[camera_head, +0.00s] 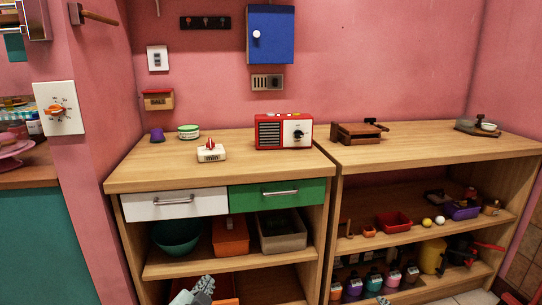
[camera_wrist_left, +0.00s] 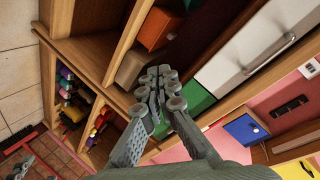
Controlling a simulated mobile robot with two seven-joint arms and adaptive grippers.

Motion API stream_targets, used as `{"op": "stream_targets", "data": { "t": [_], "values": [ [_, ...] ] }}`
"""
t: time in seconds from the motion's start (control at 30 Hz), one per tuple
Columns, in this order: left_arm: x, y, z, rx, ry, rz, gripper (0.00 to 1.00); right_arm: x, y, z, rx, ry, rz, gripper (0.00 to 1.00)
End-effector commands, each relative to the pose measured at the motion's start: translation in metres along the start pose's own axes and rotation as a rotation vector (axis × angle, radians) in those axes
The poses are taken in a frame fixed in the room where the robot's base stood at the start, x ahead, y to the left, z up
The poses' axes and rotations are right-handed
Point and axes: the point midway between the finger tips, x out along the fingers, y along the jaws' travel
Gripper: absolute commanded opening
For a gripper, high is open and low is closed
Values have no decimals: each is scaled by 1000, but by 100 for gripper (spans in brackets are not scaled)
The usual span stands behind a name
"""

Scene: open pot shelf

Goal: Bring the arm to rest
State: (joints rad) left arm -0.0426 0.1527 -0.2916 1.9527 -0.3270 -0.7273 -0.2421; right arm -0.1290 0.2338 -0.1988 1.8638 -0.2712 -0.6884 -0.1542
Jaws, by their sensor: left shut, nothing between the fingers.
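My left gripper (camera_head: 197,291) shows at the bottom edge of the head view, in front of the lower shelves of the left cabinet. In the left wrist view my left gripper (camera_wrist_left: 158,88) is shut and empty, with its fingertips together. It appears apart from the cabinet. A small grey tip at the bottom edge of the head view seems to be my right gripper (camera_head: 383,300); its fingers are too little shown to tell their state.
The left cabinet has a white drawer (camera_head: 175,205) and a green drawer (camera_head: 277,193), both closed. A red radio (camera_head: 284,132) stands on top. Open shelves below hold a green bowl (camera_head: 177,236) and bins. The right shelf (camera_head: 420,150) holds several small items.

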Motion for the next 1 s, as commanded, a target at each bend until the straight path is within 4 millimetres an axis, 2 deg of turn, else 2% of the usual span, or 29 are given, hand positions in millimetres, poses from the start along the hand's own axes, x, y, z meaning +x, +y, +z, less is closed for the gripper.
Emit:
{"op": "stream_targets", "data": {
  "t": [0.03,0.1,0.17,0.2,0.3,0.43,0.5,0.63,0.73,1.0],
  "values": [
    [-9,14,40,-51,-93,40,0,-10,-11,28,46,-75,-31,79],
    [-25,31,88,-125,-215,89,0,-25,-26,64,106,-178,-70,79],
    [-42,46,128,-185,-321,127,0,-41,-39,93,156,-266,-104,79],
    [-56,55,154,-225,-393,150,0,-52,-48,112,190,-326,-125,79],
    [-95,78,212,-314,-564,202,0,-84,-69,155,265,-469,-175,79],
    [-145,100,266,-404,-748,249,0,-123,-90,196,339,-622,-226,79],
    [-166,108,285,-438,-820,264,0,-140,-98,210,365,-681,-245,79],
    [-188,116,303,-473,-895,280,0,-158,-106,225,395,-745,-264,79],
    [-194,118,308,-480,-913,283,0,-162,-107,228,401,-760,-268,79],
    [-193,118,307,-479,-912,283,0,-162,-107,228,400,-759,-268,79]
  ]
}}
